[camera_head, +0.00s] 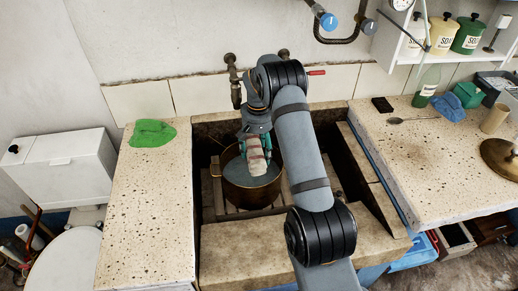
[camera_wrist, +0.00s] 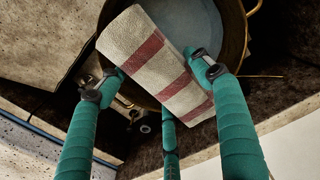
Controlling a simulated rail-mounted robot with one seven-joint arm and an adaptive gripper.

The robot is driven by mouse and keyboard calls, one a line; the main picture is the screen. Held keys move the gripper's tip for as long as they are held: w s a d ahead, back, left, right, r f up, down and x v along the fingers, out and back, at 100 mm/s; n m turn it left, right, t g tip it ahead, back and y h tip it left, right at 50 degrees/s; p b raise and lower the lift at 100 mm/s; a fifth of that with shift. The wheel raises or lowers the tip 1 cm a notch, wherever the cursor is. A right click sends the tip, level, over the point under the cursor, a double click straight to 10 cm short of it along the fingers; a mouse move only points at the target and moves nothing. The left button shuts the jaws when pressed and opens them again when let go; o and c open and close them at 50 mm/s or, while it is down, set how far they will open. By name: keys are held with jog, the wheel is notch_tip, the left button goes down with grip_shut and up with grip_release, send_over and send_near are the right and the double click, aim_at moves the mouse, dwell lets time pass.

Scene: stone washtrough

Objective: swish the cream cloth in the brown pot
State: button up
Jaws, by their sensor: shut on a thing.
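The brown pot (camera_head: 268,196) stands in the stone trough, with grey-blue water (camera_head: 240,174) inside. It also shows at the top of the wrist view (camera_wrist: 238,38), partly covered by the cloth. The cream cloth (camera_head: 258,166) has dull red stripes and hangs over the pot's opening. In the wrist view the cloth (camera_wrist: 135,38) lies between my fingers and across the pot's near rim. I cannot tell whether its lower end touches the water. My gripper (camera_head: 255,142), with green-wrapped fingers, is shut on the cloth above the back of the pot. It also shows in the wrist view (camera_wrist: 158,76).
Speckled stone counters flank the trough. A green cloth (camera_head: 152,133) lies on the left one. The right one carries a green bottle (camera_head: 427,86), a spoon (camera_head: 412,120) and a brass lid (camera_head: 502,157). A wall tap (camera_head: 233,80) stands close behind my gripper.

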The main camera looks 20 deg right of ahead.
jog(key=f, duration=0.1)
jog(key=f+b, duration=0.2)
jog(key=shift+w+d+f, duration=0.1)
jog(key=shift+d+f, duration=0.2)
jog(key=shift+f, duration=0.05)
jog(key=shift+a+f+b, duration=0.1)
jog(key=shift+f+b, duration=0.2)
jog(key=shift+f, duration=0.05)
notch_tip(320, 180, down, 12)
jog(key=b, duration=0.8)
jog(key=shift+r, duration=0.25)
